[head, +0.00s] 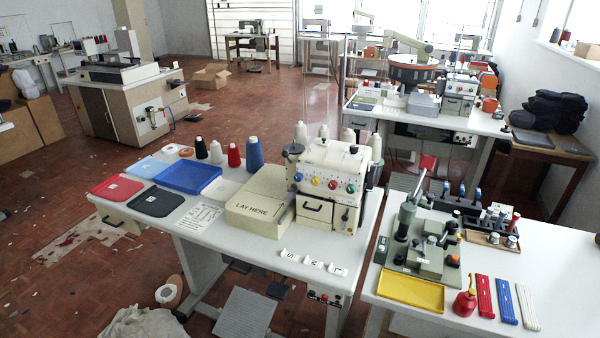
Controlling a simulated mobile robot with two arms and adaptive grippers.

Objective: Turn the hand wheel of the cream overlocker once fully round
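The cream overlocker (328,165) stands on the white table (255,300) near the middle of the head view. Its front carries a row of coloured dials and a lower door with a dark handle. A dark round part (294,148) sits at its upper left, and a dark edge shows along its right side. I cannot tell which of these, if either, is the hand wheel. A cream block marked "LAY HERE" (258,208) adjoins the machine on its left. Neither of my grippers is in view.
Cones of thread (255,153) stand behind and left of the machine. A blue tray (188,177), red and black pads, and small white lettered pieces (313,262) lie on the table. A second table at right holds a grey-green device (420,245) and a yellow tray (411,291).

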